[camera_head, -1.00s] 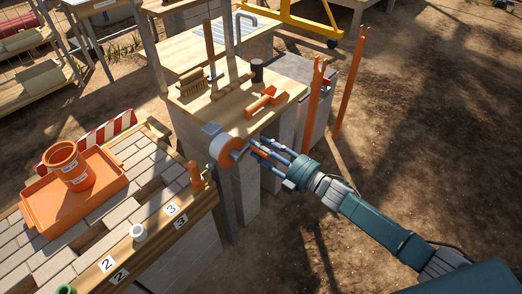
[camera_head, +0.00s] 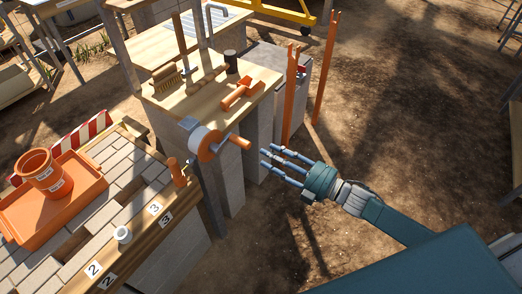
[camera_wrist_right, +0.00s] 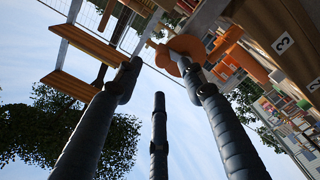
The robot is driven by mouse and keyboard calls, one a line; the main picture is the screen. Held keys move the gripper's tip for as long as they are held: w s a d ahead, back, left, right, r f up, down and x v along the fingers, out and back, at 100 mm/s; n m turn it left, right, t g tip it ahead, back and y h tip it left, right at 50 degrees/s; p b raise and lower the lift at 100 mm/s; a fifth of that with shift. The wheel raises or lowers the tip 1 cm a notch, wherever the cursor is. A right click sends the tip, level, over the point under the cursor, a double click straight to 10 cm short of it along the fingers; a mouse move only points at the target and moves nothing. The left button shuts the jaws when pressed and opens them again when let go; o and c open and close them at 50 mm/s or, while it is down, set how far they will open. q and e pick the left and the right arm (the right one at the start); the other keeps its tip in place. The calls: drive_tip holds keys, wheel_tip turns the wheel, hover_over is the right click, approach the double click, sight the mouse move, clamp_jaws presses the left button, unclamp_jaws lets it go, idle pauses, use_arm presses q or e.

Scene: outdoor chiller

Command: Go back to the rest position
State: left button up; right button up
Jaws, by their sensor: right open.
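My right gripper (camera_head: 277,164) is open and empty in the head view, held over the dirt ground to the right of an orange winch wheel (camera_head: 209,146). The wheel has a grey drum and an orange crank handle (camera_head: 239,142) that points toward the gripper. A clear gap lies between the fingertips and the handle. In the right wrist view the spread fingers (camera_wrist_right: 158,90) show against the sky, with the orange wheel (camera_wrist_right: 187,45) beyond them. My left gripper is not in view.
A wooden worktop (camera_head: 215,98) carries a brush (camera_head: 165,75), an orange tool (camera_head: 241,94) and a dark cylinder (camera_head: 231,62). Orange posts (camera_head: 325,75) stand behind the gripper. At left, an orange tray (camera_head: 88,200) holds a bucket (camera_head: 45,172). Open dirt (camera_head: 420,120) lies to the right.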

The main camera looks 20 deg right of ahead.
drive_tip(key=shift+s+d, duration=0.15)
drive_tip(key=shift+s, duration=0.05)
idle(0.4)
drive_tip(key=s+d+f+m+g+h, duration=0.1)
drive_tip(key=s+d+f+m+h, duration=0.25)
drive_tip(key=f, duration=0.65)
drive_tip(key=s+d+f+m+g+h, duration=0.1)
drive_tip(key=s+d+f+m+h, duration=0.25)
drive_tip(key=f, duration=0.65)
drive_tip(key=s+d+f+m+g+h, duration=0.1)
drive_tip(key=s+d+f+m+h, duration=0.2)
drive_tip(key=f, duration=0.7)
drive_tip(key=s+f+m+g, duration=0.4)
drive_tip(key=s+f+g, duration=0.1)
drive_tip(key=s+f, duration=0.85)
drive_tip(key=s+a+f+m+g, duration=0.1)
drive_tip(key=s+a+f+g, duration=0.1)
drive_tip(key=s, duration=0.9)
drive_tip(key=s+a+f+m+g+h, duration=0.1)
drive_tip(key=s+a+f, duration=0.4)
drive_tip(key=s, duration=0.7)
drive_tip(key=shift+f+m+g, duration=0.15)
drive_tip(key=shift+m+g, duration=0.65)
drive_tip(key=shift+g, duration=0.3)
drive_tip(key=shift+w+a, duration=0.1)
